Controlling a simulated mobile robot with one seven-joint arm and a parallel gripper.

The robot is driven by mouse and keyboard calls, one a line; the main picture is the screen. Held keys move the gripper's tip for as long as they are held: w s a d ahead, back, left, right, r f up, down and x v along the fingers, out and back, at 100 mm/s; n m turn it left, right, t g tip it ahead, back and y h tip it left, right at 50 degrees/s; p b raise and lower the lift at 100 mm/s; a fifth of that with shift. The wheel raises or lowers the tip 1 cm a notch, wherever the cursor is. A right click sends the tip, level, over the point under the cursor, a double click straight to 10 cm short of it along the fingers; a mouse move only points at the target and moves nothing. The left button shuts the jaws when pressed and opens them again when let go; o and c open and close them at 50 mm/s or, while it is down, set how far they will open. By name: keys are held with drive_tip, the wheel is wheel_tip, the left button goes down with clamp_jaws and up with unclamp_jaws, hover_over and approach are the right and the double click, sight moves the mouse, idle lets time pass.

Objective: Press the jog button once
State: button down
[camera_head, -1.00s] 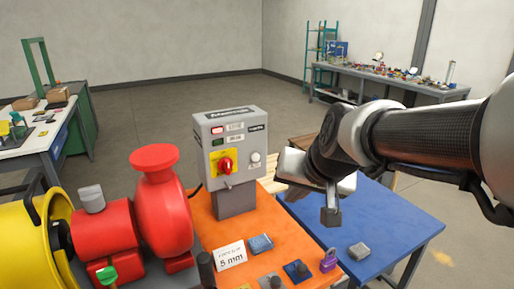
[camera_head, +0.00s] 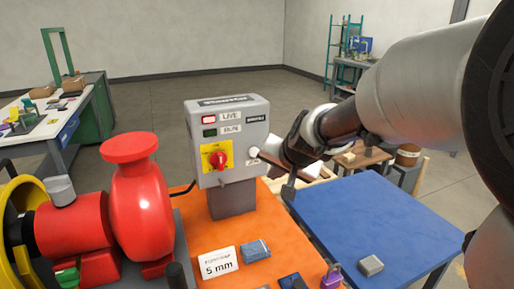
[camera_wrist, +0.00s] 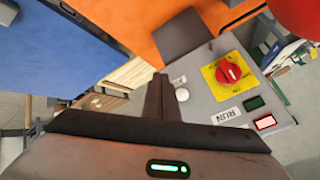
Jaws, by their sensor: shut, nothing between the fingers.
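The grey control box (camera_head: 240,115) stands on a post at the back of the orange skid. The jog button, a small round white button (camera_wrist: 182,95), is on its front face, beside the red rotary switch on a yellow plate (camera_wrist: 229,72). My gripper (camera_wrist: 158,80) is shut and empty, its dark fingertips close beside the button in the wrist view.
A red lamp (camera_head: 209,119) marked LIVE looks lit; the green lamp (camera_head: 210,133) marked RUN looks dark. A red pump (camera_head: 139,205) stands left of the box. A blue table (camera_head: 370,225) with a small grey block (camera_head: 370,265) is at right. A purple padlock (camera_head: 331,277) lies in front.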

sight(254, 152)
drive_tip(key=shift+w, duration=0.1)
drive_tip(key=w+a+p, duration=0.3)
drive_tip(key=w+p, duration=0.1)
drive_tip(key=w, duration=0.4)
drive_tip(key=shift+a+p, duration=0.15)
drive_tip(key=shift+p, duration=0.2)
idle(1.8)
drive_tip(key=shift+w+a, duration=0.2)
drive_tip(key=shift+w, duration=0.15)
drive_tip(key=shift+w+a+p, duration=0.15)
drive_tip(key=shift+w+p, duration=0.2)
drive_tip(key=shift+w, duration=0.1)
idle(0.6)
drive_tip(key=shift+s, duration=0.1)
drive_tip(key=shift+s+d+b, duration=0.35)
drive_tip(key=shift+s+b, duration=0.2)
drive_tip(key=shift+s, duration=0.2)
